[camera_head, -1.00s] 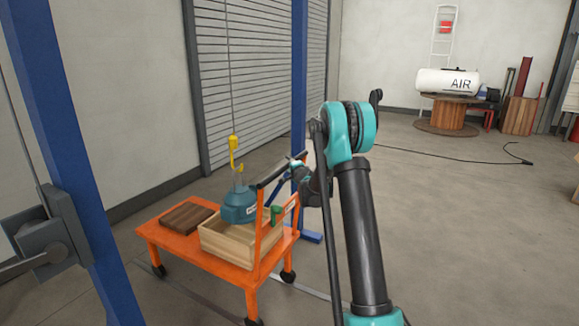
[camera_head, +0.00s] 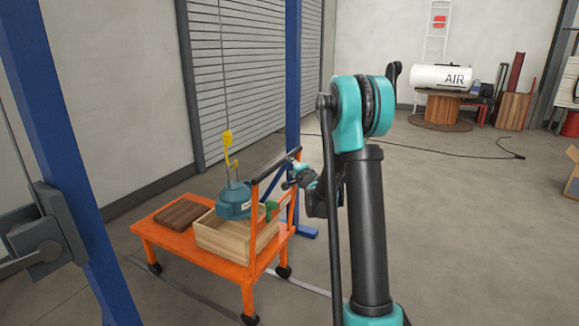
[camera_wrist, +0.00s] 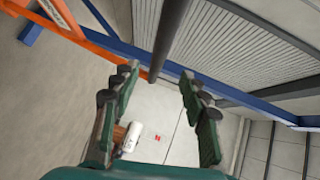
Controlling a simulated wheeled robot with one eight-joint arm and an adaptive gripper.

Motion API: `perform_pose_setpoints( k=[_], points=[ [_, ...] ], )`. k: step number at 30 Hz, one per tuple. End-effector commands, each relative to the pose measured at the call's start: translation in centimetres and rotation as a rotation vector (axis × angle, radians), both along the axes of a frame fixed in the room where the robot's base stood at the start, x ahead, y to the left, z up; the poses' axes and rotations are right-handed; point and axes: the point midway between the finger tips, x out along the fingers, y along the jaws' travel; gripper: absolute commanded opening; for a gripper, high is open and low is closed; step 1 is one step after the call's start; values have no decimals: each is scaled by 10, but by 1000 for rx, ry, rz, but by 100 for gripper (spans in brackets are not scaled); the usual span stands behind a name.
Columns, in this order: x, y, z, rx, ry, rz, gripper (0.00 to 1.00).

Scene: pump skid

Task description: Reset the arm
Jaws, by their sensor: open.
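My gripper (camera_head: 291,170) is beside the black handle end of the orange cart (camera_head: 190,244) in the head view, partly hidden behind my own arm. In the wrist view my gripper (camera_wrist: 158,75) is open, its two green fingers with dark pads well apart. A dark bar (camera_wrist: 170,40) runs down from the top of that view and ends near the gap between the fingers. I cannot tell how near it is to them. Nothing is gripped.
The cart bears a wooden crate (camera_head: 222,242), a brown board (camera_head: 183,214) and a teal pump part (camera_head: 234,203) under a yellow hook (camera_head: 228,140). Blue posts (camera_head: 70,160) stand nearby. Open floor lies to the right, before the white AIR tank (camera_head: 441,76).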

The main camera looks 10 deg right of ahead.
Motion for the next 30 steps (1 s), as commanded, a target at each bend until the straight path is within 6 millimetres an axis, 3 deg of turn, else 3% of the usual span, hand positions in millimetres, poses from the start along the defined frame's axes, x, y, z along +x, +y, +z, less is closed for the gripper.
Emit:
perform_pose_setpoints(
  k=[12,16,20,25,30],
  points=[
    [-5,0,1,-6,1,3,44],
    [-23,7,4,-68,24,41,44],
    [-65,20,3,-210,80,126,44],
    [-138,31,-10,-439,181,264,44],
    [-220,30,-34,-657,296,396,44]
  ],
)
